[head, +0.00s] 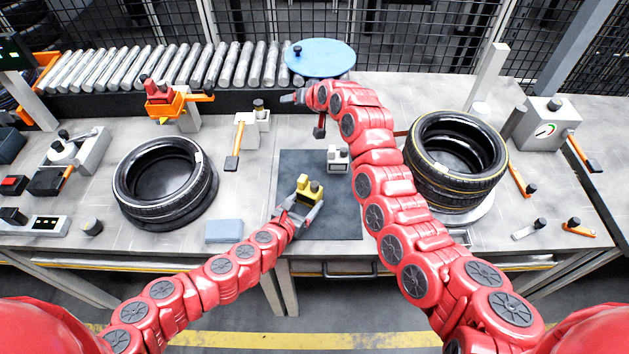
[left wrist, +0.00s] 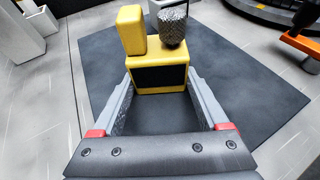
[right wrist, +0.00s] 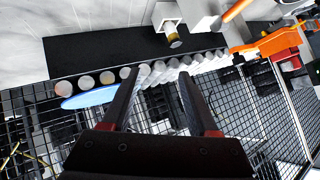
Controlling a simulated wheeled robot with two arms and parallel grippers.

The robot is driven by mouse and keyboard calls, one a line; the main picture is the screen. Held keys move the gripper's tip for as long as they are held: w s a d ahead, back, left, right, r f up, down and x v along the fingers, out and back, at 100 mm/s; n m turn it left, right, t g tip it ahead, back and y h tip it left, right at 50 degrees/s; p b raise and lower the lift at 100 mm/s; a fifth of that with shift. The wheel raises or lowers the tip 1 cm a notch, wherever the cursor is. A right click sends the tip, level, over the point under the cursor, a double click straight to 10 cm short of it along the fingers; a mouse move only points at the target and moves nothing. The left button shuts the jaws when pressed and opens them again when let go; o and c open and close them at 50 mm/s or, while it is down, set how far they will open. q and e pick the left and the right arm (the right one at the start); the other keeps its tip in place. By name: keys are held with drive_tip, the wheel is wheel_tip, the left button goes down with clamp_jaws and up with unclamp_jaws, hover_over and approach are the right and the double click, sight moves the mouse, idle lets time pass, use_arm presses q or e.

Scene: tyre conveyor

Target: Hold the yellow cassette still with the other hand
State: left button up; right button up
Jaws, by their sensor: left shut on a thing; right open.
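The yellow cassette (head: 304,184), with a yellow block and a dark knurled knob (left wrist: 173,26) on top, is on the dark mat (head: 340,222). My left gripper (head: 300,204) comes at it from the near left. In the left wrist view its fingers lie on both sides of the cassette's yellow body (left wrist: 174,70), shut on it. My right gripper (head: 291,98) is beyond the mat, near the roller conveyor, and points left. In the right wrist view (right wrist: 158,75) its fingers are apart with nothing between them.
A small white block with a dark knob (head: 338,158) stands on the mat behind the cassette. Tyres lie at left (head: 165,178) and right (head: 456,160). A blue disc (head: 320,58) is by the conveyor rollers (head: 170,66). A pale blue block (head: 224,231) lies left of the mat.

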drive_tip(key=s+a+n+g+h, duration=0.1)
drive_tip(key=s+n+g, duration=0.1)
drive_tip(key=s+g, duration=0.35)
drive_tip(key=n+g+h, duration=0.2)
drive_tip(key=g+h, duration=0.1)
drive_tip(key=h, duration=0.2)
approach(314, 184)
wheel_tip(314, 184, down, 9)
drive_tip(key=shift+f, duration=0.1)
drive_tip(key=shift+w, duration=0.1)
clamp_jaws()
